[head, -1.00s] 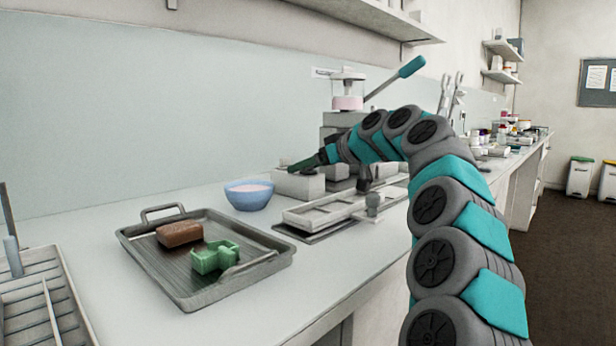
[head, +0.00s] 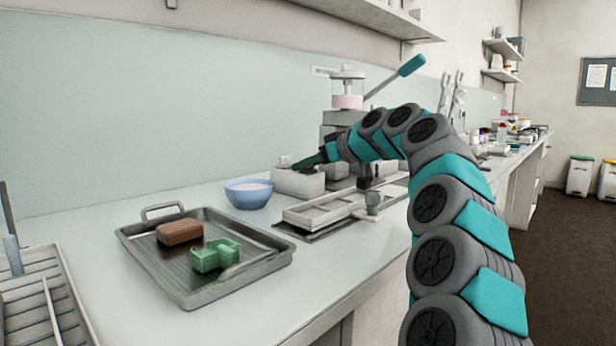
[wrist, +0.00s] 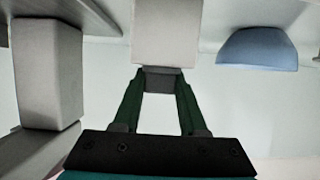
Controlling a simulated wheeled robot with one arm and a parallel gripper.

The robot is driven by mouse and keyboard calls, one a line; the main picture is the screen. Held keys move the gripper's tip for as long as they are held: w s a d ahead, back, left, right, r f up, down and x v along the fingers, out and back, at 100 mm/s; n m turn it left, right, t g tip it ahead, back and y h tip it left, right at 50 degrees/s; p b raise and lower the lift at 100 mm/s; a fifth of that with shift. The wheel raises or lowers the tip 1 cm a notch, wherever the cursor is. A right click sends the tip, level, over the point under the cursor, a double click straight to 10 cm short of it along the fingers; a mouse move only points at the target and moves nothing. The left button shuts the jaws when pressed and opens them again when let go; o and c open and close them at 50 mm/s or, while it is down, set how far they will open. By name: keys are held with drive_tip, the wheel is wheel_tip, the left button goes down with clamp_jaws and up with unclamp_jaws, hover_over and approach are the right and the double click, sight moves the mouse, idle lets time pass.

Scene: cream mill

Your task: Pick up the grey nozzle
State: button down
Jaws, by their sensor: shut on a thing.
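My gripper (wrist: 162,80) has its dark green fingers closed on a small grey piece, the grey nozzle (wrist: 163,86), at the fingertips in the wrist view. A pale block stands just beyond it in that view, and I cannot tell whether the nozzle touches it. In the head view my gripper (head: 308,163) is at the pale grey block (head: 298,184) near the back of the counter. The nozzle is too small to make out there.
A blue bowl (head: 248,194) stands left of the block; it also shows in the wrist view (wrist: 258,50). A metal tray (head: 180,288) holds a brown block (head: 180,232) and a green part (head: 216,256). A pale frame (head: 318,213) lies in front. A lever press (head: 348,104) stands behind.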

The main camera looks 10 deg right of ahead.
drive_tip(key=shift+r, duration=0.15)
drive_tip(key=shift+r+p, duration=0.7)
drive_tip(key=shift+r, duration=1.65)
drive_tip(key=r+p, duration=0.2)
drive_tip(key=r, duration=0.1)
drive_tip(key=shift+d+r, duration=0.2)
drive_tip(key=shift+r, duration=0.1)
drive_tip(key=shift+a+r+p, duration=0.15)
drive_tip(key=shift+r+p, duration=0.3)
drive_tip(key=shift+r, duration=0.2)
